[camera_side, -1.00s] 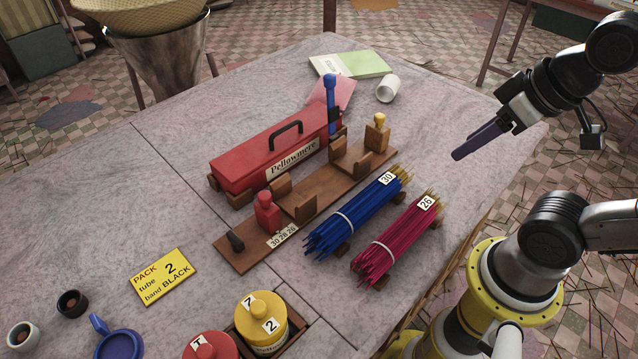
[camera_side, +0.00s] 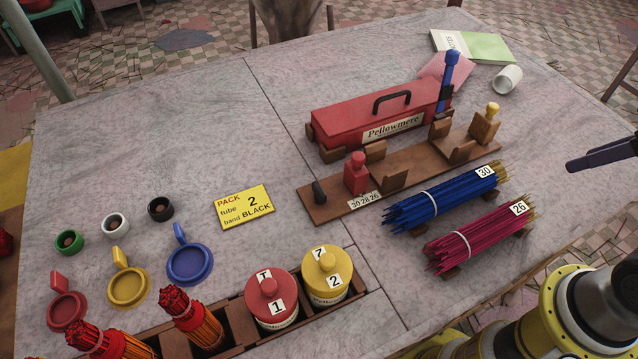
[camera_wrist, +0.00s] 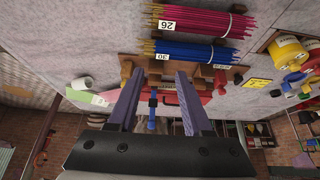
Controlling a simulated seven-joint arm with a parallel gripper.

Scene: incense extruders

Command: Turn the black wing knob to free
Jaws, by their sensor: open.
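The black wing knob (camera_side: 319,192) stands on the left end of a long wooden board (camera_side: 335,207), beside a red block-like piece (camera_side: 357,174). In the side view it appears as a small dark upright tab; how far it is turned I cannot tell. My gripper (camera_side: 570,165) hangs at the right edge of the side view, well away from the knob. In the wrist view my gripper (camera_wrist: 160,72) is open, with two purple fingers apart and nothing held between them.
A red lidded box (camera_side: 345,122) lies behind the board. A yellow card (camera_side: 247,207) lies left. Red and yellow canisters (camera_side: 327,275) stand in front.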

